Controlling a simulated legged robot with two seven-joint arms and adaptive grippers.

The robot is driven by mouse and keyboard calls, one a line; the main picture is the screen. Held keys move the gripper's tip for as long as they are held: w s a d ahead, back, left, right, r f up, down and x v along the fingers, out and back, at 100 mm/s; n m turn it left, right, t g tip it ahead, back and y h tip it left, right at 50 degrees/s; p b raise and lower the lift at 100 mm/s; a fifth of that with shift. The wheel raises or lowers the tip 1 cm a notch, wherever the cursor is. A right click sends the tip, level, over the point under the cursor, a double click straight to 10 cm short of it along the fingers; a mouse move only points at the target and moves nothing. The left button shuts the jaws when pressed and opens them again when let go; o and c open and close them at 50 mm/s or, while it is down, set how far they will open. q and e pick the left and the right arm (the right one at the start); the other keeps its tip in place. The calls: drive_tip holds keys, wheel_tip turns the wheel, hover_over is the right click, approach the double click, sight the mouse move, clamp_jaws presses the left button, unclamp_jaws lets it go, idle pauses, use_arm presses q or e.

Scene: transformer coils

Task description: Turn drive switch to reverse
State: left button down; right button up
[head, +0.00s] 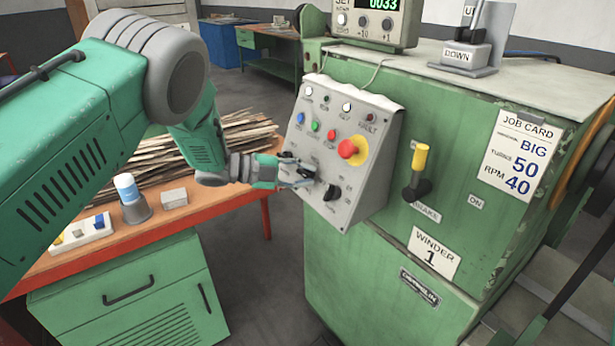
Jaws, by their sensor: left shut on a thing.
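The grey control panel (376,193) is on the left front of the green winder machine. My left gripper (300,174) reaches in from the left to the panel's lower left. Its fingers are shut around a small dark switch there, taken as the drive switch; they hide most of it, so its setting cannot be read. A second black rotary knob (333,192) sits just right of the fingers, apart from them, with labels too small to read. My right gripper is not in view.
A red emergency button (347,149) and several small coloured buttons sit above the gripper. A yellow-topped brake lever (418,170) stands out to the right. An orange-topped bench (150,229) with wooden strips (235,130) is at left. A job card (521,155) reads BIG, 50, 40.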

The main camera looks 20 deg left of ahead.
use_arm(q)
drive_tip(key=shift+s+a+f+m+g+y+b, duration=0.1)
drive_tip(key=shift+a+f+m+g+y+b, duration=0.1)
drive_tip(key=shift+m, duration=0.45)
drive_tip(key=shift+a+f+m+g+y+b, duration=0.1)
drive_tip(key=shift+f+m+g+y, duration=0.1)
drive_tip(key=shift+m, duration=0.45)
drive_tip(key=shift+a+r+m, duration=0.1)
drive_tip(key=shift+m, duration=0.2)
drive_tip(key=c, duration=1.6)
unclamp_jaws()
drive_tip(key=shift+w+a, duration=0.2)
drive_tip(key=shift+d, duration=0.45)
